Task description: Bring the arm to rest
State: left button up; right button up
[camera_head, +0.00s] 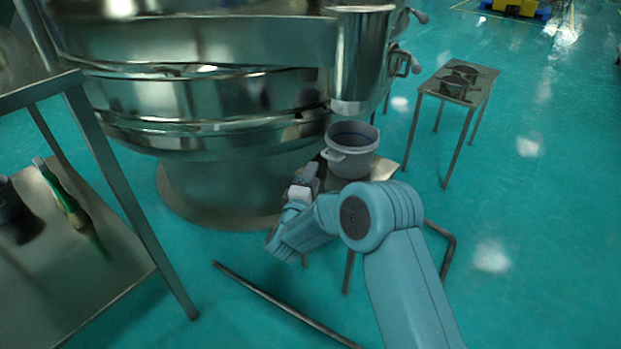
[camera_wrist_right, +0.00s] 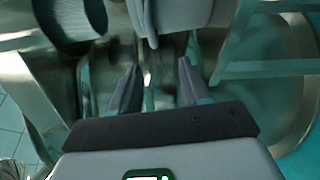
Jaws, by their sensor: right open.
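My right arm reaches in from the bottom right of the head view, and its gripper (camera_head: 307,178) is beside the handle of a grey bucket (camera_head: 357,162). The bucket stands upright on a small metal stand (camera_head: 384,170) below the sieve's outlet. In the right wrist view my right gripper (camera_wrist_right: 157,78) has its two fingers apart, with no object held between them. The bucket's grey wall and handle (camera_wrist_right: 145,20) show just beyond the fingertips. My left gripper is not in view.
The large steel vibrating sieve (camera_head: 200,100) fills the upper left. A metal shelf (camera_head: 100,265) with a green-handled brush (camera_head: 62,195) is at the left. A small table (camera_head: 482,82) stands at the right. Metal bars (camera_head: 285,305) run low near my arm. The right floor is clear.

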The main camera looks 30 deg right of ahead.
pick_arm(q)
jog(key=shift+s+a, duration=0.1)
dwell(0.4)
